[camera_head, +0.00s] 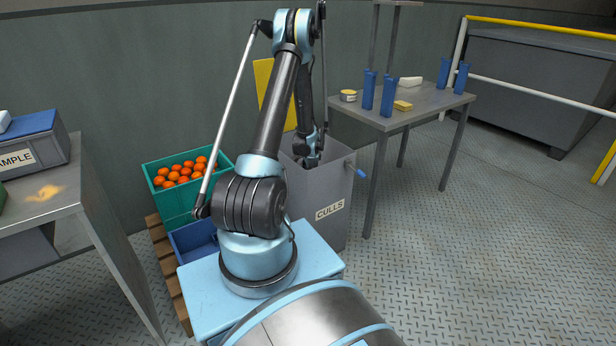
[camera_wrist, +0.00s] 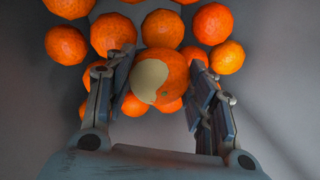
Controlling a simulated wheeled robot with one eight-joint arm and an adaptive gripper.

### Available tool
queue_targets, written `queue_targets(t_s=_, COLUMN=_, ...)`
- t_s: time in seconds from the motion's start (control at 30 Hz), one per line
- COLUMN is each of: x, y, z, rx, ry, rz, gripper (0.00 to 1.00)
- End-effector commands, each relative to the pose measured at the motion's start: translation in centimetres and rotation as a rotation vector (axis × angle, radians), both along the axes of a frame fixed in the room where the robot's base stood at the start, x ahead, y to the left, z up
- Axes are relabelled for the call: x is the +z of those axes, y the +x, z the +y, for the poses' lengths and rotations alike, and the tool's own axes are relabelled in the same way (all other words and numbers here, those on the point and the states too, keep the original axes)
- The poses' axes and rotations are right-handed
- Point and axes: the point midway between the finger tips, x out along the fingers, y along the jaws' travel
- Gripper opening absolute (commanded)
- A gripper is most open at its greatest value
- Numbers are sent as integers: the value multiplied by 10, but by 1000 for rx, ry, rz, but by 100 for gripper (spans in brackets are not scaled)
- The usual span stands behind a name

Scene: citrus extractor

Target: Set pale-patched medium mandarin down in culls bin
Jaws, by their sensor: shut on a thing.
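The pale-patched mandarin (camera_wrist: 165,72) shows in the wrist view between the two fingers of my gripper (camera_wrist: 163,88). It is orange with a cream patch on the side facing the camera. My gripper is shut on it, with a finger on its left and right sides. The culls bin (camera_head: 328,212) is a tall grey bin with a CULLS label in the head view. My gripper reaches down at its opening there, and the mandarin is hidden in that view. In the wrist view several other mandarins (camera_wrist: 113,34) lie around and beyond the held one, against grey surfaces.
A teal crate (camera_head: 177,204) of mandarins stands left of the bin, with a blue crate (camera_head: 190,238) in front. A bench (camera_head: 98,203) stands at left. The floor at right is clear.

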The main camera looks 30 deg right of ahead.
Motion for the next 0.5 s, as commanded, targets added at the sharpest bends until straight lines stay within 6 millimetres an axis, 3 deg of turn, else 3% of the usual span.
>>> queue_targets(t_s=0.5, x=-13, y=0, z=0, rx=0, ry=0, rz=0, gripper=24)
